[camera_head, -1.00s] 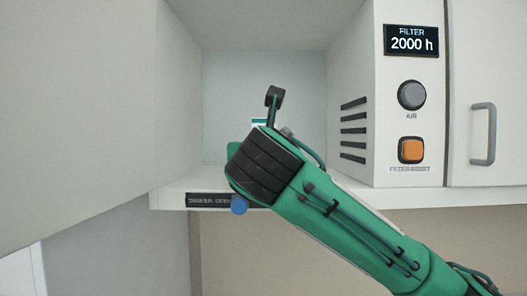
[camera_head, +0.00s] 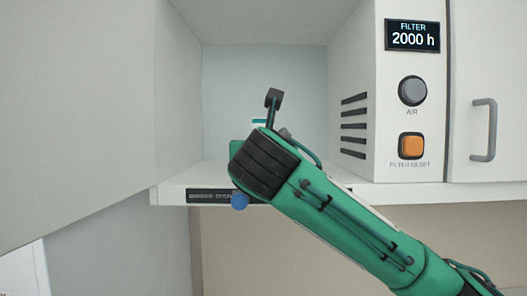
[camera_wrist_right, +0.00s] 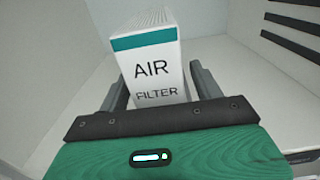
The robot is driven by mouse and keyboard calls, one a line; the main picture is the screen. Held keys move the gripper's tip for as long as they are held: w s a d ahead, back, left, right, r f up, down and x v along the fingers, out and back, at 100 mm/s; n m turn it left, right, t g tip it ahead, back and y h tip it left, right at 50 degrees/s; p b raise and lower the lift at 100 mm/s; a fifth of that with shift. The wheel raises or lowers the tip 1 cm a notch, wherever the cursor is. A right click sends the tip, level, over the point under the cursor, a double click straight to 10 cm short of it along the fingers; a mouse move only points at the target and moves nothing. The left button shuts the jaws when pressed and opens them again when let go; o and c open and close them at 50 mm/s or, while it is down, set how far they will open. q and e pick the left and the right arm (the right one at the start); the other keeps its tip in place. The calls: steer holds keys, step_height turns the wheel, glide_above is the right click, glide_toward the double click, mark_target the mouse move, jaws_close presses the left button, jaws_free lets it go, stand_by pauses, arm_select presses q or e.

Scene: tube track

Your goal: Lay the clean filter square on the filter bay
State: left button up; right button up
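The filter, a white pleated block with a teal band and the words AIR FILTER (camera_wrist_right: 155,75), fills the middle of the right wrist view. My right gripper (camera_wrist_right: 162,88) has one dark finger on each side of its lower end. The fingers lie close along its sides; whether they press on it is unclear. In the head view only a small teal and white bit of the filter (camera_head: 259,122) shows above my wrist. The filter bay (camera_head: 300,95) is the open pale recess around it; my arm hides much of its floor. My left gripper is not in view.
A panel with a display reading FILTER 2000 h (camera_head: 412,36), a grey knob (camera_head: 412,91) and an orange button (camera_head: 411,146) stands right of the bay. An open door (camera_head: 80,110) is at left. A handled door (camera_head: 483,130) is at far right.

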steer(key=s+b, duration=0.6)
steer(key=s, duration=0.8)
